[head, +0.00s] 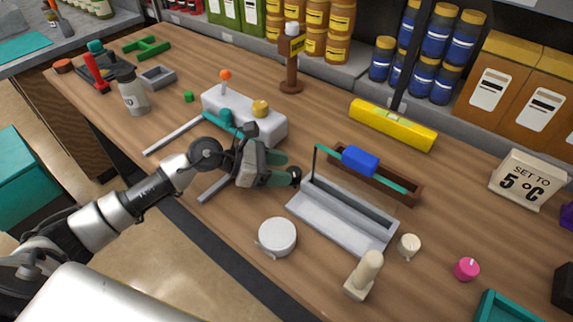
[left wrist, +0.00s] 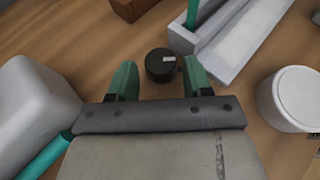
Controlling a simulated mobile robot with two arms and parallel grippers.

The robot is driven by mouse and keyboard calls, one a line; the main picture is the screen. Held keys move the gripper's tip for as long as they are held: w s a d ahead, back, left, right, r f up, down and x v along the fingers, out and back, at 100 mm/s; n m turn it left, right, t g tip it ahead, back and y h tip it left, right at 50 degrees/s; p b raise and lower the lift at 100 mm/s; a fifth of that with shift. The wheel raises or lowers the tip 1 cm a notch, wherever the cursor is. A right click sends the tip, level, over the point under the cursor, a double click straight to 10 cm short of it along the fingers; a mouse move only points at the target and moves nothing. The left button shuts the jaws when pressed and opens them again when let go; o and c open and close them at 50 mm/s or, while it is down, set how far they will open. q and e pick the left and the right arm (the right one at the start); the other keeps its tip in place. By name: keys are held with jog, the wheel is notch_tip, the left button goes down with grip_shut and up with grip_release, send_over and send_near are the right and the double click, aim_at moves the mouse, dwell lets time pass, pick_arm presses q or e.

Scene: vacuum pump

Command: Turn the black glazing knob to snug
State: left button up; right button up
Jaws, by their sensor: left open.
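The black glazing knob (head: 295,175) is a small dark round knob with a pale mark on its top. In the left wrist view the knob (left wrist: 160,68) stands on the wooden bench, between and slightly beyond the fingertips. My left gripper (head: 282,167) reaches in from the left with its green fingers on the knob's near side. In the left wrist view the gripper (left wrist: 158,78) is open, with a gap between each finger and the knob. I cannot tell how deep the fingers sit around it. My right gripper is not in view.
A grey channel tray (head: 340,222) stands close right of the knob. A white vacuum pump (head: 268,126) is behind the gripper. A white round dial (head: 277,236) sits in front, and a cream lever (head: 364,276) further right. A yellow level (head: 392,124) lies behind.

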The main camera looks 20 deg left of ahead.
pick_arm(q)
jog(key=shift+x, duration=0.9)
jog(key=shift+c, duration=0.3)
jog(key=c, duration=0.6)
jog(key=m+g+b, duration=0.1)
jog(key=b, duration=0.2)
jog(key=m+g+h+b, duration=0.1)
jog(key=b, duration=0.3)
jog(key=shift+w+a+f+g, duration=0.1)
jog(key=shift+w+f+g, duration=0.15)
jog(key=shift+f+g, duration=0.15)
jog(key=shift+r+m+g+b, duration=0.25)
jog(key=shift+m+g+b, duration=0.05)
jog(key=shift+m+b, duration=0.2)
jog(key=shift+r, duration=0.15)
